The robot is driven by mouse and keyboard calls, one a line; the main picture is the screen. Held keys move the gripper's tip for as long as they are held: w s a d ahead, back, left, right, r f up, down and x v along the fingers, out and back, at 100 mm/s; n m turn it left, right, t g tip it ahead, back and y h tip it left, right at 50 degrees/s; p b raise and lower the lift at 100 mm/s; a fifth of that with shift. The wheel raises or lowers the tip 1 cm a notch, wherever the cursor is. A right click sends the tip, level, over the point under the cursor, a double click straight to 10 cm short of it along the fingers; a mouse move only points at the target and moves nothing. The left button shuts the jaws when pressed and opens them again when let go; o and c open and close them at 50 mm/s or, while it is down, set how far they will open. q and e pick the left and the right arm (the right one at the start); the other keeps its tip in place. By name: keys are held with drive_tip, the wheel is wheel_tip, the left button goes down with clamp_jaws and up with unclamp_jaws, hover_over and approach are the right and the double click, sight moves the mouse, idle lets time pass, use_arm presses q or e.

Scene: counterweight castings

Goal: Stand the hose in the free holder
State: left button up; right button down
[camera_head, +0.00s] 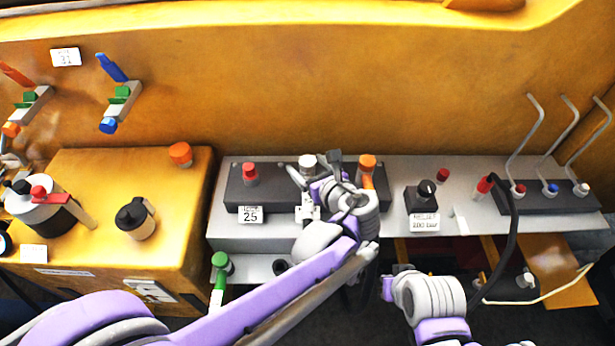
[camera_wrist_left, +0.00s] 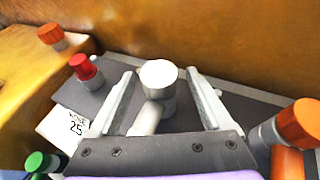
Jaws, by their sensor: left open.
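A white-capped piece (camera_head: 308,162) with a short side tube stands on the dark block (camera_head: 272,200) labelled 25. My left gripper (camera_head: 318,178) is open around it; the wrist view shows the white cap (camera_wrist_left: 158,75) between the two spread fingers, with no clear contact. A red-capped piece (camera_head: 250,173) and an orange-capped piece (camera_head: 367,163) with an orange tube are on either side. A black hose (camera_head: 511,245) with a red end hangs at the right. I cannot tell which holder is free. My right gripper (camera_head: 394,280) is low, in front of the panel; its jaws are unclear.
A black knob box (camera_head: 426,197) is right of the dark block. A rack with bent grey rods (camera_head: 545,198) stands at the far right. A green-capped piece (camera_head: 220,275) is at the lower left. An orange cabinet (camera_head: 110,240) carries two pots. The yellow wall is behind.

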use_arm(q)
clamp_jaws()
drive_tip(key=shift+r, duration=0.1)
idle(0.4)
